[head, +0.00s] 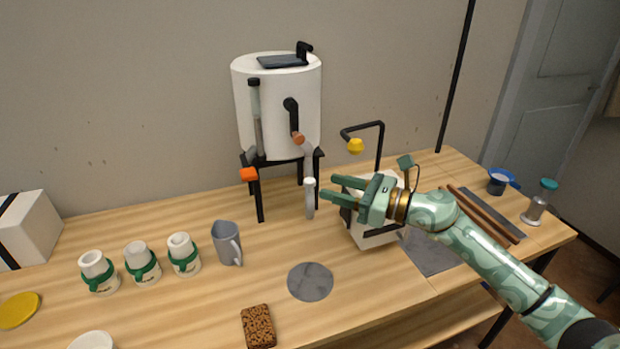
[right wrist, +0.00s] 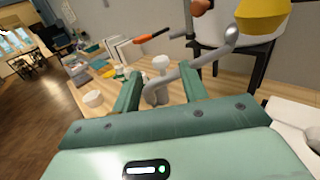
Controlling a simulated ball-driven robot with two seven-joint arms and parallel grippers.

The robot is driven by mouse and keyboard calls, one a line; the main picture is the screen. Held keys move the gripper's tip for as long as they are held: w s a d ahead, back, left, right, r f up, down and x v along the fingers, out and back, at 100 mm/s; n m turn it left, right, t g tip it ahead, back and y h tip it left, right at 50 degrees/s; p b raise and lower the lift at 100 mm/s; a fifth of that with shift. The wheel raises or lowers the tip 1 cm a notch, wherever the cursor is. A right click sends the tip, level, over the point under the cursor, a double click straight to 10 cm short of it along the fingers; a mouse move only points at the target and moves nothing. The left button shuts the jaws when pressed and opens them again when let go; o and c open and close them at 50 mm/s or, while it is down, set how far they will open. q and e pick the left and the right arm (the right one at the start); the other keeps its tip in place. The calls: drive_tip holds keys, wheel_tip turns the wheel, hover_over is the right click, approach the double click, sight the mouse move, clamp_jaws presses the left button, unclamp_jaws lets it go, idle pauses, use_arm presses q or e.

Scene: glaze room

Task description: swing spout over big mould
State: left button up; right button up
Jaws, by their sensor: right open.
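The white tank (head: 278,110) stands on black legs at the back of the table. A grey spout pipe (head: 308,152) shows low on its front, below a copper-coloured knob (head: 298,138). In the right wrist view the spout (right wrist: 205,60) slopes down towards a white-topped upright piece (right wrist: 160,63); whether they join is unclear. That piece (head: 309,184) also shows in the head view, just left of my right fingertips. My right gripper (head: 327,193) is open, its fingers pointing left. Several white moulds with green bands (head: 142,262) stand in a row at left; I cannot tell which is big.
A white box-shaped device (head: 372,237) with a black bent arm stands below my right gripper. A grey jug (head: 226,243), a round grey mat (head: 310,282) and a brown sponge-like block (head: 258,326) lie ahead of the tank. Bare wood lies between them.

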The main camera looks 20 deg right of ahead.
sight(310, 180)
drive_tip(key=x, duration=0.6)
drive_tip(key=shift+w+a, duration=0.2)
drive_tip(key=shift+a, duration=0.05)
